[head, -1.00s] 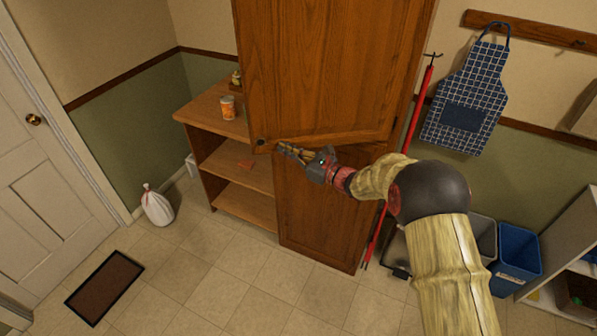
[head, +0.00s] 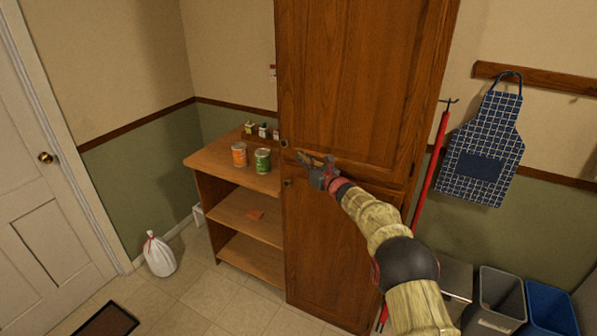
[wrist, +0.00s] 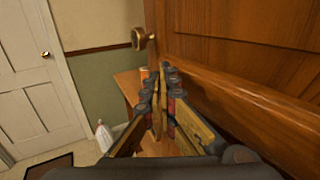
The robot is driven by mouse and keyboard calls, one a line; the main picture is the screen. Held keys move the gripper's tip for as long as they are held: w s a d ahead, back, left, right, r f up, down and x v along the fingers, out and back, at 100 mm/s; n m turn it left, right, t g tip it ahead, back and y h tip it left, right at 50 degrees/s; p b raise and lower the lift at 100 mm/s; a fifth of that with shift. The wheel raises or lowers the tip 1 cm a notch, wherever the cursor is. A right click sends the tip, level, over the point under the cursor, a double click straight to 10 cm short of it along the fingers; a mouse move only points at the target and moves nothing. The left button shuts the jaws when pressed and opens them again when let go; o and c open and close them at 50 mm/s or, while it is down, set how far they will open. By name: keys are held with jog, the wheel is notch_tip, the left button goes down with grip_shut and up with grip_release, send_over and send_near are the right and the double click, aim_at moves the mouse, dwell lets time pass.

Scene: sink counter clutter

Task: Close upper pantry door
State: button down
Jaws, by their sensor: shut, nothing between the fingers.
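The upper pantry door (head: 365,80) is brown wood with a round knob (head: 285,143) at its lower left corner. It looks almost flush with the tall cabinet; I cannot tell whether it is fully shut. In the wrist view the door (wrist: 240,60) runs along the right side, with its knob (wrist: 140,38) above and left of my fingertips. My gripper (head: 303,156) is shut and empty, in front of the door's lower left edge, just right of and below the knob. It also shows in the wrist view (wrist: 160,80). Contact with the door is unclear.
The lower pantry door (head: 330,255) is shut. An open shelf unit (head: 215,160) with an orange can (head: 239,154), a green can (head: 262,161) and small jars stands to the left. A red pole (head: 432,175) and an apron (head: 480,150) are on the right. A white bag (head: 160,256) sits on the floor.

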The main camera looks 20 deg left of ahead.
jog(key=w+t, duration=0.1)
jog(key=w, duration=0.1)
jog(key=shift+w+d+m+h, duration=0.1)
jog(key=shift+w+m+h, duration=0.2)
jog(key=shift+m+h, duration=0.1)
jog(key=shift+r, duration=0.1)
jog(key=shift+b, duration=0.3)
